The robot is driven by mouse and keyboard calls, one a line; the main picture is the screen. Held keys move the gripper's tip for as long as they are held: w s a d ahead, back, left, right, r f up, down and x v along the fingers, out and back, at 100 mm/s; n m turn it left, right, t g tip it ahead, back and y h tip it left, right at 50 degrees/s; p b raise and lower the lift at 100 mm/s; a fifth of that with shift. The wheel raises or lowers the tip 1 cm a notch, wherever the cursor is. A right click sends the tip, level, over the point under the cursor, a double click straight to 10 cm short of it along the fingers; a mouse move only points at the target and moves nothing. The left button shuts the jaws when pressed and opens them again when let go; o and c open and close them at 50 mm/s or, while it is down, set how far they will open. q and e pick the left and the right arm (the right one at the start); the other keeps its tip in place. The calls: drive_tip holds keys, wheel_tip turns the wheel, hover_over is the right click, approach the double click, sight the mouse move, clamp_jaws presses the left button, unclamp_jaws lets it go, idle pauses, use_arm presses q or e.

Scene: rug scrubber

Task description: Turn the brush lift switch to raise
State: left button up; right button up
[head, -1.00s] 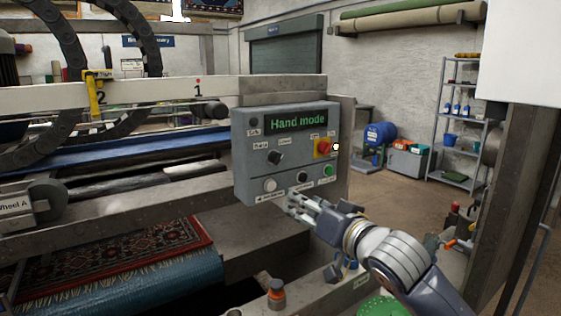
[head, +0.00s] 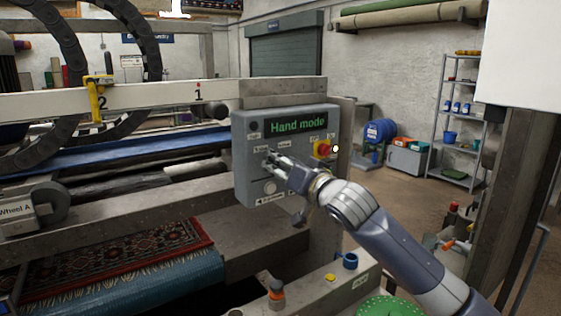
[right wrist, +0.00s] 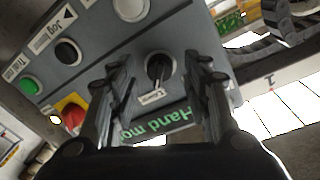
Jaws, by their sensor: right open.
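The grey control panel (head: 243,175) has a lit "Hand mode" display (head: 297,125). A black rotary switch (right wrist: 158,68) with a pale pointer line shows in the right wrist view, with a small label beside it too blurred to read. My right gripper (head: 271,164) is at the panel's left middle, over this switch, and its fingers hide the switch in the head view. In the right wrist view the gripper (right wrist: 158,85) is open, with one finger on each side of the switch and gaps between. My left gripper is not in view.
A red stop button on yellow (head: 323,148) sits right of the gripper. A white button (head: 270,187) is just below it. In the right wrist view are a black jog button (right wrist: 67,52) and a green button (right wrist: 30,86). A patterned rug (head: 130,262) lies lower left.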

drive_tip(key=shift+w+a, duration=0.25)
drive_tip(key=shift+w, duration=0.2)
clamp_jaws()
